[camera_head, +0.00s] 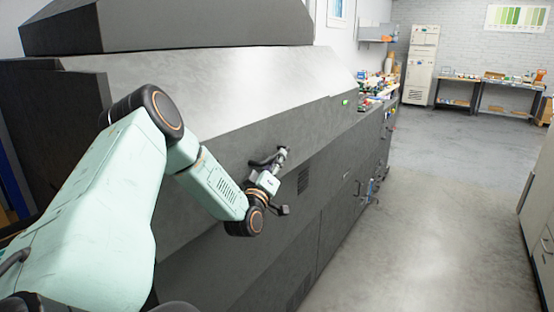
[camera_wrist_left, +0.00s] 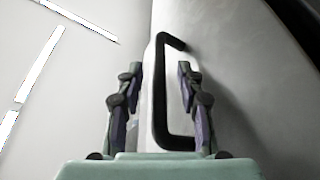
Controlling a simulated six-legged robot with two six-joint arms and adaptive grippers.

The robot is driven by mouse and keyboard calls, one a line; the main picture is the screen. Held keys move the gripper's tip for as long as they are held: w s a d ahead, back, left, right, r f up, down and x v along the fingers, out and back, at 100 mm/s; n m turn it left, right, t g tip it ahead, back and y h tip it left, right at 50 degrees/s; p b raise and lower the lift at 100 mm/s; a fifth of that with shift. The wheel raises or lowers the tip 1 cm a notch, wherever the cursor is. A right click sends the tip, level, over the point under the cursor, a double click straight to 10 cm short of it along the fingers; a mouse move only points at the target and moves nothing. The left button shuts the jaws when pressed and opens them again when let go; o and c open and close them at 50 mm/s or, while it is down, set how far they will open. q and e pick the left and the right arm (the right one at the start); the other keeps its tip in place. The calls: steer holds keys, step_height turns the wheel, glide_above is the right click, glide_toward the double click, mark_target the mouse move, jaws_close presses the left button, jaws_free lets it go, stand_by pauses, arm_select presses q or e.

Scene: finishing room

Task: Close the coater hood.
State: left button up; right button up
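The coater is the large dark grey machine (camera_head: 330,190) running along the left of the head view. A lighter sloped panel (camera_head: 230,75), which looks like its hood, lies along its upper front; I cannot tell whether it is fully down. My left gripper (camera_head: 270,165) is in front of the machine's front face. In the left wrist view a black bar handle (camera_wrist_left: 160,95) stands out from a pale surface. The left gripper's two fingers (camera_wrist_left: 160,100) are spread, one on each side of the handle, with gaps beside it. My right gripper is not in view.
A clear concrete floor (camera_head: 430,200) runs along the machine's right. A grey cabinet (camera_head: 540,230) stands at the right edge. Benches (camera_head: 480,85) and a pale cabinet (camera_head: 421,65) stand at the back wall. Small coloured items (camera_head: 375,88) lie beyond the coater.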

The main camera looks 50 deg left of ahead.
arm_select(q)
steer(key=shift+x, duration=1)
jaws_close()
